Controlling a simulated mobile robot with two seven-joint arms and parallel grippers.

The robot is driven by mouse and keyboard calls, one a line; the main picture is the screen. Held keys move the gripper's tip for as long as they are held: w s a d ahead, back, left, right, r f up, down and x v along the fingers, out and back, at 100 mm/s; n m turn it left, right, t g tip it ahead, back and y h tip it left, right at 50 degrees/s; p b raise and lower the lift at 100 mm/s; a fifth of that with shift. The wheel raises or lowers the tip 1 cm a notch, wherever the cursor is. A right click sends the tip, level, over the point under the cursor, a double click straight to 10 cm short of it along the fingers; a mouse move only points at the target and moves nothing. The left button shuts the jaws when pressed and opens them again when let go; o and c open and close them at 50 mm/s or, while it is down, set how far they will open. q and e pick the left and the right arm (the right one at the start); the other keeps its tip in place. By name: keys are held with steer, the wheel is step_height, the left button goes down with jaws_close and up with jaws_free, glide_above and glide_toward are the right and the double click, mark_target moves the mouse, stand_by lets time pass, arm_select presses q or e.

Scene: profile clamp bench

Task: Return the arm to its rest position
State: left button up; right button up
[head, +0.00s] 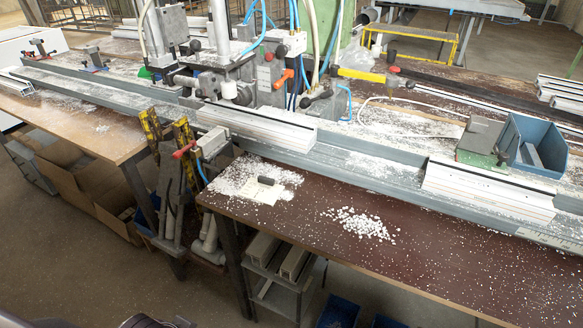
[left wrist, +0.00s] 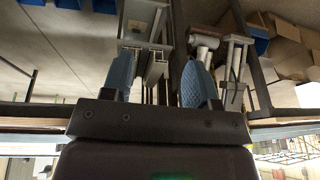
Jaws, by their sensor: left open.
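My left gripper (left wrist: 158,78) shows in the left wrist view, with two blue ridged fingertips spread apart on a dark bar. It is open and nothing is between its fingers. Beyond the fingers are the bench's underside, with legs, a shelf and grey-white pipes, seen upside down. The gripper does not touch them as far as I can see.
A long bench carries a clamp machine (head: 225,72), white profiles (head: 487,190), a blue bin (head: 537,142) and a small dark cylinder (head: 266,180) among white chips (head: 360,223). A cardboard box (head: 75,185) stands under it. The floor in front looks mostly free.

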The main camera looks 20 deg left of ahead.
arm_select(q)
steer(key=w+f+t, duration=0.6)
steer(key=f+t, duration=0.1)
steer(key=shift+w+d+f+m+t+h, duration=0.15)
steer(key=shift+w+f+m+t+h, duration=0.15)
steer(key=shift+w+f+m, duration=0.1)
